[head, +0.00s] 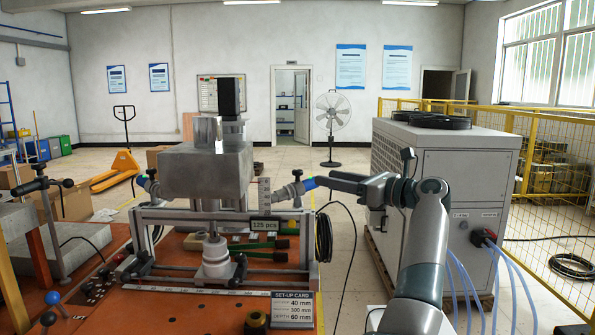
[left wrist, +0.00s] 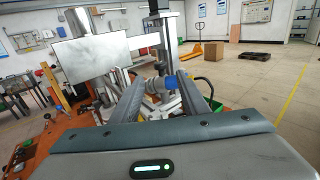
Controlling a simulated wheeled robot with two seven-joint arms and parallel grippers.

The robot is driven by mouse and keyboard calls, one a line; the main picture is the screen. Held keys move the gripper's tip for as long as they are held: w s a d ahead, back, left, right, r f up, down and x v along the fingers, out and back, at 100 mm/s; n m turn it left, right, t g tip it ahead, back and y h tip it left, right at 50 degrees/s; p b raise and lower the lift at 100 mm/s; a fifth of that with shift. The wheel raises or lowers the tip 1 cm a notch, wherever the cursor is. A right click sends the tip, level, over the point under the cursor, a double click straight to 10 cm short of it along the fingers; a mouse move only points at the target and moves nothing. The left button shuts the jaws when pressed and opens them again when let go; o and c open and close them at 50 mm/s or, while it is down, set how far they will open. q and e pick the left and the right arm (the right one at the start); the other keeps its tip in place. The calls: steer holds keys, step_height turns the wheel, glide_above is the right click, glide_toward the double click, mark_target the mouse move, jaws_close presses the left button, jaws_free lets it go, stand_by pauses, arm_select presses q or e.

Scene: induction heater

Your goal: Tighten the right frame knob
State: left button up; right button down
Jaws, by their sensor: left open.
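The right frame knob (head: 309,184) is blue and sits on a clamp fitting at the right end of the metal frame (head: 285,214). It also shows in the left wrist view (left wrist: 171,83), between the finger ends and nearer the right finger. My left gripper (head: 326,182) reaches in from the right with its fingers pointing left at the knob. In the left wrist view the fingers (left wrist: 152,80) are apart, with a gap around the knob; I cannot tell whether either touches it. A matching blue knob (head: 141,181) is at the frame's left end. My right gripper is not in view.
A grey metal block (head: 207,170) stands above the frame's middle. A black cable coil (head: 324,237) hangs at the frame's right. A large grey cabinet (head: 455,165) stands behind my arm.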

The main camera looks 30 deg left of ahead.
mark_target(302, 172)
arm_select(q)
steer(key=a, duration=0.3)
steer(key=a+p, duration=0.1)
steer(key=a, duration=0.3)
steer(key=w+a, duration=0.1)
steer(key=a, duration=0.3)
steer(key=shift+w+a+p, duration=0.1)
steer(key=shift+a+p, duration=0.15)
steer(key=shift+p, duration=0.15)
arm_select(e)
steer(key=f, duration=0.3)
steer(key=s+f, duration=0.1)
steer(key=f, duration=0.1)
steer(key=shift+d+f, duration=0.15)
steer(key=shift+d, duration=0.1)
arm_select(q)
steer(key=c, duration=1)
